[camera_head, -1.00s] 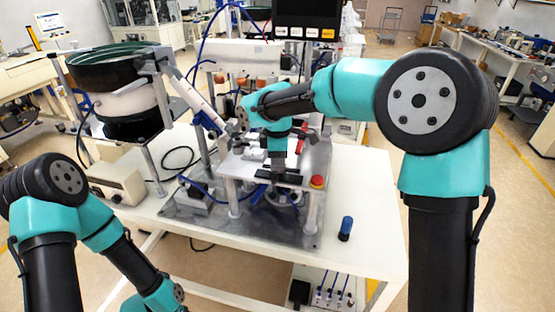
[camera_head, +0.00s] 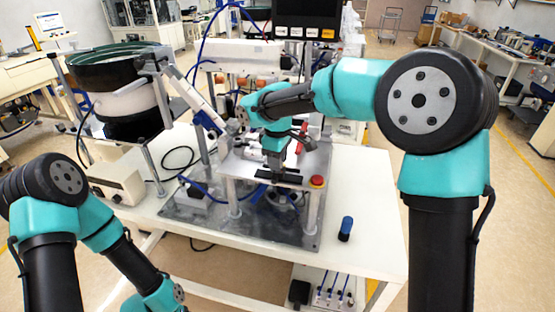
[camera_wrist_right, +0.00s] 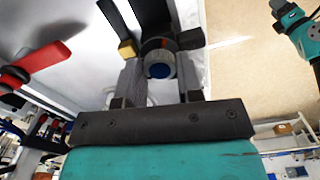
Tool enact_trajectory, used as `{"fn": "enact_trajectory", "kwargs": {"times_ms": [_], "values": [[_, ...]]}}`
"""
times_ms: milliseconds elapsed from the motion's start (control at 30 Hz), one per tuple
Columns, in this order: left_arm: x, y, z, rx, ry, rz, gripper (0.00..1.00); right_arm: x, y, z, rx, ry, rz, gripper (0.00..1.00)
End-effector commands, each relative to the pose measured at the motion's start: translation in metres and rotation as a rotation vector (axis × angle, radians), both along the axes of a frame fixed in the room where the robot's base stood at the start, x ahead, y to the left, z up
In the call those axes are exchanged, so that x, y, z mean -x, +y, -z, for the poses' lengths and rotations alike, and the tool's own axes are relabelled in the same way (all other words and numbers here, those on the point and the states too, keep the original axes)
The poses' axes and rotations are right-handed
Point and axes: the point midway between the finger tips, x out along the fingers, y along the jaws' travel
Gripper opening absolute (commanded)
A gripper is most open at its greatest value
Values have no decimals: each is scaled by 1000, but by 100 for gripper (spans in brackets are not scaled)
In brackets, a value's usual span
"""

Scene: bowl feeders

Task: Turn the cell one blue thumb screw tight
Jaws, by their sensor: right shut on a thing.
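The blue thumb screw (camera_wrist_right: 158,71) shows in the right wrist view as a round knob with a blue face and a pale ribbed rim. It sits between the two fingers of my right gripper (camera_wrist_right: 160,82), which is shut on it. In the head view my right gripper (camera_head: 277,177) points down at the raised plate of the cell (camera_head: 245,170); the screw is hidden there. A teal and black arm end, apparently my left gripper (camera_wrist_right: 284,14), shows small at the upper right of the right wrist view. Its jaws are unclear.
A red-handled lever (camera_head: 302,143) and a red-topped button (camera_head: 317,181) are close to my right gripper. A blue and black cylinder (camera_head: 345,228) stands on the white table (camera_head: 368,200). A bowl feeder (camera_head: 115,75) stands at left. The table's right side is mostly clear.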

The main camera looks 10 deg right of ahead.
Motion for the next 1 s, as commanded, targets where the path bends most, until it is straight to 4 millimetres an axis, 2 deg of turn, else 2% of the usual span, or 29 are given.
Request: {"fn": "enact_trajectory", "kwargs": {"times_ms": [333, 367, 633, 1000], "values": [[0, 0, 0, 0, 0, 0, 59, 0, 0, 0, 1, -1, 23, 10], [0, 0, 0, 0, 0, 0, 59, 0, 0, 0, 1, -1, 23, 34], [0, 0, 0, 0, 0, 0, 59, 0, 0, 0, 0, 0, 22, 59], [0, 0, 0, 0, 0, 0, 59, 0, 0, -6, 0, -1, 21, 59]]}}
